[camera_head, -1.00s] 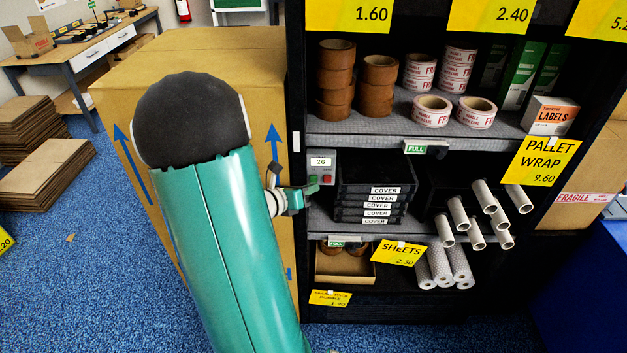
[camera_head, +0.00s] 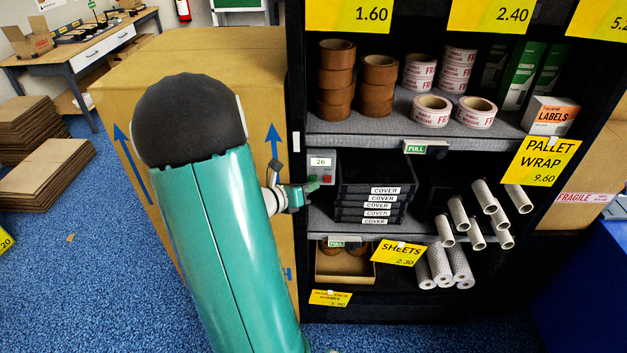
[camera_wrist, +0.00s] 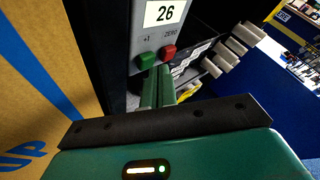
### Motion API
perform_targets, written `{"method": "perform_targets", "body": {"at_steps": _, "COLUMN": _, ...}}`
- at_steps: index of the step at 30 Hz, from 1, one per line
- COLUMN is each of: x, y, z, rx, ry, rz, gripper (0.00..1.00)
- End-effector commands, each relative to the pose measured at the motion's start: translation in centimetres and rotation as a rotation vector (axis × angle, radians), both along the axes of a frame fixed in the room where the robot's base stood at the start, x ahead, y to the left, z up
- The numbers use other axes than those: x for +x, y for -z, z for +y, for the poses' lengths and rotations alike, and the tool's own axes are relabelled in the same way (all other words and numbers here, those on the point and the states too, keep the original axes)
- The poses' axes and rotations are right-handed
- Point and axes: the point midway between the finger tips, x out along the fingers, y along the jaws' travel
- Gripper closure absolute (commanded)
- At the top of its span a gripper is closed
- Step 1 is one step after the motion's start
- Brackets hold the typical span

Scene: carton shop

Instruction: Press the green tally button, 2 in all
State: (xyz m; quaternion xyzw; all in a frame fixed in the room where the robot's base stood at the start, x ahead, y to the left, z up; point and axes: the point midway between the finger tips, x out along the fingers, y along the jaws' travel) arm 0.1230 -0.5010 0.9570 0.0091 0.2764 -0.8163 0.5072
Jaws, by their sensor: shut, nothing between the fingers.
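The tally counter (camera_head: 321,163) is a grey box on the shelf's left side, and its white display reads 26. In the wrist view its green button (camera_wrist: 146,61), marked +1, sits left of the red button (camera_wrist: 169,53), marked ZERO. My gripper (camera_wrist: 156,72) is shut and empty. Its green fingers point at the panel, with their tips just below and beside the green button. I cannot tell whether they touch it.
Black cover trays (camera_head: 375,190) stand right of the counter. A shelf board (camera_head: 370,135) with tape rolls is above. A large carton (camera_head: 255,80) stands close on the left, behind my arm. White rolls (camera_head: 470,220) stick out further right.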

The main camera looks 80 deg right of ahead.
Motion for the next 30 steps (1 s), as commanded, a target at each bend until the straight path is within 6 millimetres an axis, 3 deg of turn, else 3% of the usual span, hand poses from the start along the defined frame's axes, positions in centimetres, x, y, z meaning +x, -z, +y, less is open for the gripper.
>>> {"method": "perform_targets", "body": {"at_steps": 30, "x": 0.19, "y": 0.00, "z": -0.89, "rx": 0.000, "ry": 0.000, "rz": -0.001, "gripper": 1.00}}
